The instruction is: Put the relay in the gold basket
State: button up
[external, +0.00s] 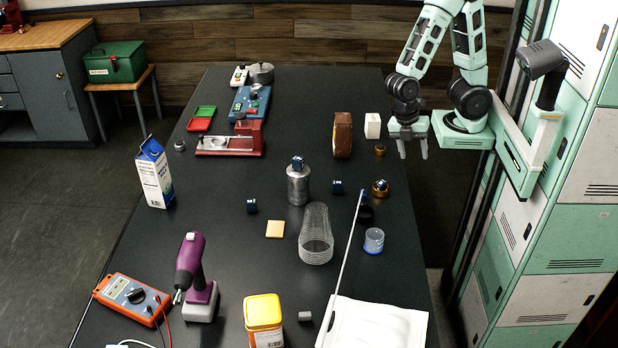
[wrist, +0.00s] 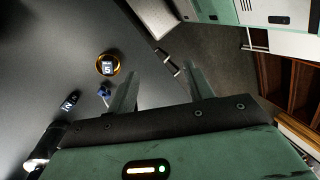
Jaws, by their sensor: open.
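Several small dark blue blocks with pale markings are in view, and I cannot tell surely which is the relay. One block (external: 381,184) sits in or on a small round gold holder (external: 379,194), likely the gold basket. In the wrist view this block reads "5" (wrist: 107,67), inside the gold rim (wrist: 98,71). Another block (external: 337,187) lies just left of it, and shows in the wrist view (wrist: 70,102). Others lie on the table (external: 252,206) and on a grey canister's top (external: 297,162). My gripper (external: 413,152) is open and empty, above the table's right edge; its fingers (wrist: 162,67) show apart.
A grey canister (external: 298,188), a wire mesh basket (external: 316,240) and a blue-based clear cup (external: 374,242) stand mid-table.

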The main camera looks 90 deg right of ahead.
jog(key=shift+s+a+r+m+t, duration=0.15)
jog(key=shift+s+r+m+t, duration=0.7)
jog(key=shift+m, duration=0.55)
jog(key=shift+s+a+r+m+t, duration=0.1)
jog(key=shift+s+r+m+t, duration=0.7)
jog(key=shift+m, duration=0.6)
